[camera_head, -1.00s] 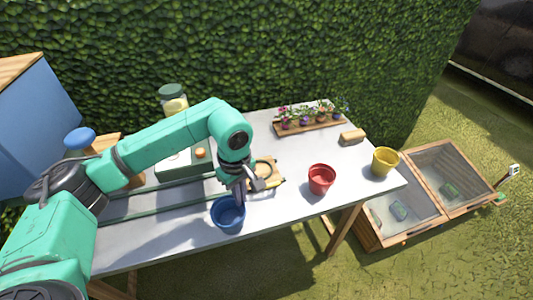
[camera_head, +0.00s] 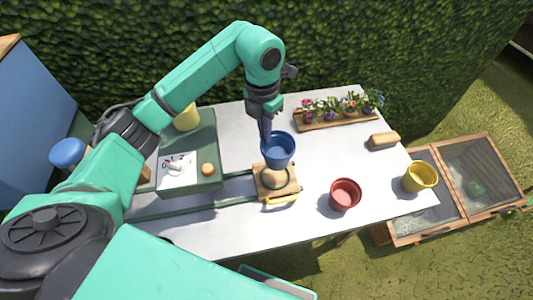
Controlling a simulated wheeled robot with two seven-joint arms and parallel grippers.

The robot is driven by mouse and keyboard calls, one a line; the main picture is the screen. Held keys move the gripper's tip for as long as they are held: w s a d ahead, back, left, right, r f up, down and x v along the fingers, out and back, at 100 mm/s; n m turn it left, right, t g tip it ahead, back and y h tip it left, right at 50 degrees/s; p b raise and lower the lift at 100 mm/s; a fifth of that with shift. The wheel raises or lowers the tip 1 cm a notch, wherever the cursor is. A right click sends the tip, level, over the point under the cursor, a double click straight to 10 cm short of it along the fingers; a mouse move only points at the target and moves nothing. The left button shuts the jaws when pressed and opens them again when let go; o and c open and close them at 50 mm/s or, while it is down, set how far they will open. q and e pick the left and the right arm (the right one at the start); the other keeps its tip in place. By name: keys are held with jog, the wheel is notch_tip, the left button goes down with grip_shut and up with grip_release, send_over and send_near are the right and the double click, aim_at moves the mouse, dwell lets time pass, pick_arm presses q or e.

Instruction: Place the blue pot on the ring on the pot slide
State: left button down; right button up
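The blue pot (camera_head: 279,151) is at the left gripper (camera_head: 266,138), whose fingers reach down at the pot's left rim and seem to pinch it. The pot is upright, over the back part of the pot slide (camera_head: 289,187), a small wooden carriage with a yellow front handle. A round ring (camera_head: 273,178) shows on the slide, partly hidden by the pot. I cannot tell whether the pot touches the slide or hangs above it. The slide sits at the right end of green rails (camera_head: 232,200). My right gripper is not in view.
A red pot (camera_head: 345,194) and a yellow pot (camera_head: 419,177) stand to the right. A flower tray (camera_head: 335,119) and a wooden block (camera_head: 383,140) are at the back. A green box (camera_head: 203,150) stands left. The white table (camera_head: 235,226) is clear in front.

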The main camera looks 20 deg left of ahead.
pick_arm(q)
notch_tip(320, 180, down, 9)
jog(key=shift+w+a+r+p, duration=0.1)
jog(key=shift+p, duration=0.9)
jog(key=shift+f, duration=0.4)
jog(key=shift+w+f, duration=0.1)
jog(key=shift+f, duration=0.1)
jog(key=c, duration=1.1)
grip_release()
jog(key=shift+o, duration=0.2)
jog(key=shift+r, duration=0.1)
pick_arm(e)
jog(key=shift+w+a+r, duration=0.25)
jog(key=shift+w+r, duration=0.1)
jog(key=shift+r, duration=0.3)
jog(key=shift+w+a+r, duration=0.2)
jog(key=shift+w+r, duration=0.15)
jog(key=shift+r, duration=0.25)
pick_arm(q)
jog(key=shift+r, duration=0.1)
notch_tip(320, 180, up, 12)
jog(key=b, duration=0.4)
jog(key=shift+a, duration=0.2)
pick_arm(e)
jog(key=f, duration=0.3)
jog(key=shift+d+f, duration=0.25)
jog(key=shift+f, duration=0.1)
